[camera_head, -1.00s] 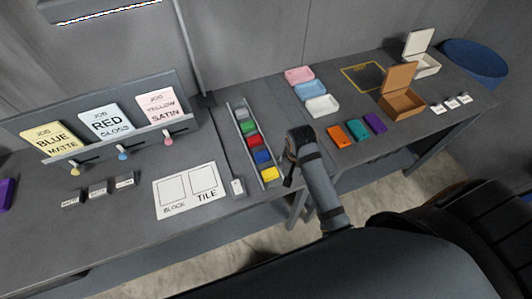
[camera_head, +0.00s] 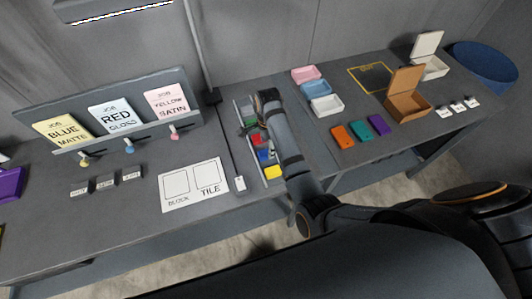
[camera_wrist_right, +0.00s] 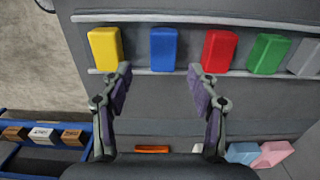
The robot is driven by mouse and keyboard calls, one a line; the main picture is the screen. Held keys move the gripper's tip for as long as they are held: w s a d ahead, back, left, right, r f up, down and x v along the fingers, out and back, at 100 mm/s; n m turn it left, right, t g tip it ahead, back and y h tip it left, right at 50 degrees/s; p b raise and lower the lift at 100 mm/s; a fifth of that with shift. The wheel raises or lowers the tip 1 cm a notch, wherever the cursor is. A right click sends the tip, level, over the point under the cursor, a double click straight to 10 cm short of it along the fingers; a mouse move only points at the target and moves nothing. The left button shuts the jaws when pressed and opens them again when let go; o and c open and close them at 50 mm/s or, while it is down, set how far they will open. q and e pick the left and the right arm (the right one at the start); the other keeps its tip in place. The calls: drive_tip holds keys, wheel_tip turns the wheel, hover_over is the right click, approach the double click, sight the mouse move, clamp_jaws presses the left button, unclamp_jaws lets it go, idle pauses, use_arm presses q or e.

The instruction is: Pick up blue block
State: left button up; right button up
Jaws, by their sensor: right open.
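The blue block (camera_wrist_right: 163,49) stands in a row of coloured blocks between two rails. In the right wrist view it lies ahead of my right gripper (camera_wrist_right: 158,82), between the lines of its two spread fingers, a little left of centre. The gripper is open and empty, apart from the block. In the head view the blue block (camera_head: 263,155) shows beside my right gripper (camera_head: 266,97), whose arm partly covers the row. My left gripper is not in view.
The yellow block (camera_wrist_right: 104,48) and red block (camera_wrist_right: 219,50) flank the blue one. A green block (camera_wrist_right: 267,53) is farther along. In the head view, a white card (camera_head: 194,184) lies left of the rack, and loose orange, teal and purple pieces lie right.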

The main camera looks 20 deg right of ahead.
sight(266, 153)
drive_tip(key=shift+f, duration=0.25)
drive_tip(key=f, duration=0.1)
drive_tip(key=f+p, duration=0.1)
drive_tip(key=f, duration=0.1)
drive_tip(key=f+p, duration=0.1)
drive_tip(key=shift+w+a+f, duration=0.15)
drive_tip(key=shift+a+f, duration=0.15)
drive_tip(key=shift+f, duration=0.15)
drive_tip(key=c, duration=1.2)
